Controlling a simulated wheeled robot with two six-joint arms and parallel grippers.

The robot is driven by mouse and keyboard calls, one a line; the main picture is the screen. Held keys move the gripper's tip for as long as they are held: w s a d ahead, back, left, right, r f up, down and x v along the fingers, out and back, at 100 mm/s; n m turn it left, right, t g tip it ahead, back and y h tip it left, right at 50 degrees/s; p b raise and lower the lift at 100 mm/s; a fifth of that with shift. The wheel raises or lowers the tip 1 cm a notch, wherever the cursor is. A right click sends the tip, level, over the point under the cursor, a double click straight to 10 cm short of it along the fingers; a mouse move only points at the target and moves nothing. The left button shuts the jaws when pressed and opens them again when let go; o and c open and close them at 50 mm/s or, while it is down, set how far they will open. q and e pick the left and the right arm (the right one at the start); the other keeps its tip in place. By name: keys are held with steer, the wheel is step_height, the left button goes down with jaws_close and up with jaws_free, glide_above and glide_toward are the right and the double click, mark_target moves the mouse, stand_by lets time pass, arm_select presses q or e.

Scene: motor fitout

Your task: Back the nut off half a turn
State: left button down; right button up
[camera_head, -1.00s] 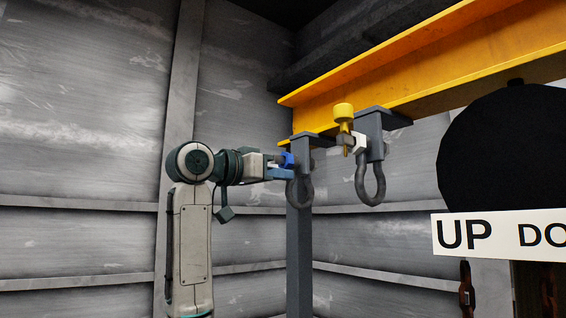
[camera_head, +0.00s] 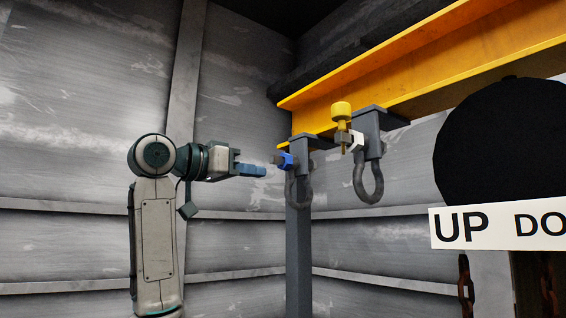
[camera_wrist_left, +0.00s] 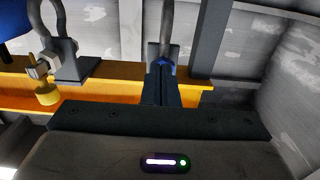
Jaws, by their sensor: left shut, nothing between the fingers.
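A blue nut (camera_head: 286,160) sits on the left clamp bracket (camera_head: 302,158) under the orange beam. It also shows in the left wrist view (camera_wrist_left: 166,68), partly hidden just beyond the fingertips. My left gripper (camera_head: 264,171) is shut and empty, a short gap to the left of the nut and slightly lower. Its fingers (camera_wrist_left: 161,80) point at the nut in the wrist view. A second clamp to the right carries a white block (camera_head: 357,141) and a bolt with a yellow knob (camera_head: 341,110). My right gripper is not in view.
The orange beam (camera_head: 430,68) runs overhead, with shackles (camera_head: 368,188) hanging from the clamps. A grey post (camera_head: 298,250) stands below the left clamp. A white UP sign (camera_head: 490,228) and a dark round shape (camera_head: 505,145) are at right.

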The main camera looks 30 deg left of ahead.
arm_select(q)
steer(key=w+p, duration=0.2)
steer(key=w, duration=0.4)
steer(key=shift+w+p, duration=0.2)
steer(key=shift+p, duration=0.1)
steer(key=shift+d, duration=0.1)
steer(key=shift+d, duration=0.15)
steer(key=shift+r, duration=0.35)
stand_by(0.5)
steer(key=shift+s+d+f+p, duration=0.1)
steer(key=shift+s+d+p, duration=0.1)
steer(key=shift+d+p, duration=0.2)
steer(key=shift+s+d+r, duration=0.2)
steer(key=shift+s+d, duration=0.1)
steer(key=shift+d, duration=0.35)
